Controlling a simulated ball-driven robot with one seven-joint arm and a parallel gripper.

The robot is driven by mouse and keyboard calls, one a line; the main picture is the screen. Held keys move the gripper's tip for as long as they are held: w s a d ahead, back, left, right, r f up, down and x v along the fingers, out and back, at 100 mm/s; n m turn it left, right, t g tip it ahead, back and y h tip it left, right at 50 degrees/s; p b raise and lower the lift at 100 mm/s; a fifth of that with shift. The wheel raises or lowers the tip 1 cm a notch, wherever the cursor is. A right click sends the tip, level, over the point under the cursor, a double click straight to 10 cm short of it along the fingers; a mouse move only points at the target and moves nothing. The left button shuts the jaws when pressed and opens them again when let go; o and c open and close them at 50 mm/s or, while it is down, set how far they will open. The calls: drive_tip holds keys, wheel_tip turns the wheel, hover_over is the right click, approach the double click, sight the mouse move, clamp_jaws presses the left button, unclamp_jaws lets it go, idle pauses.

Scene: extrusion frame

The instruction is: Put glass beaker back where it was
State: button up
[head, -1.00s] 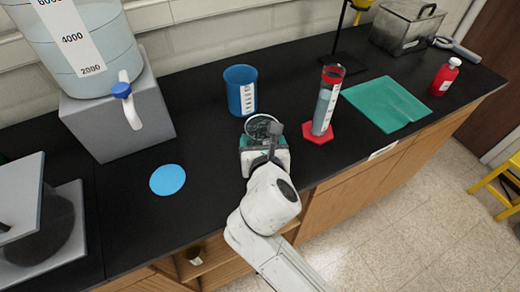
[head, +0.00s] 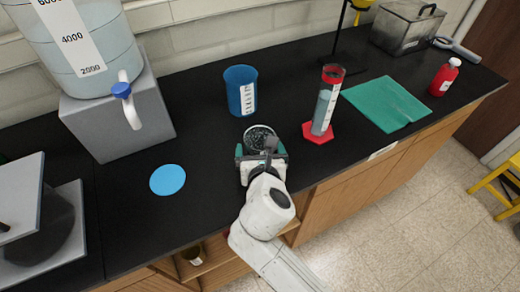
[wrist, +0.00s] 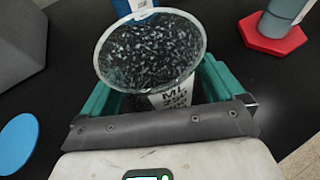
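The glass beaker (head: 260,138) is a clear, round vessel with white printed markings. It stands between the two green fingers of my gripper (head: 262,153), near the front edge of the black counter. In the wrist view the beaker (wrist: 150,55) shows its wide rim and part of a white ML label. The green fingers of my gripper (wrist: 160,95) lie along both of its sides, and it looks held between them. The beaker's base is hidden by my gripper, so I cannot tell whether it touches the counter.
A blue cup (head: 240,92) stands behind the beaker. A cylinder on a red base (head: 320,132) is close on the right, with a green mat (head: 387,104) beyond. A flat blue disc (head: 167,179) lies on clear counter to the left. A grey block (head: 120,120) supports a large tank.

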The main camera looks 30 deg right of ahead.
drive_tip(key=shift+o, duration=0.3)
drive_tip(key=shift+r, duration=0.2)
drive_tip(key=v, duration=1.2)
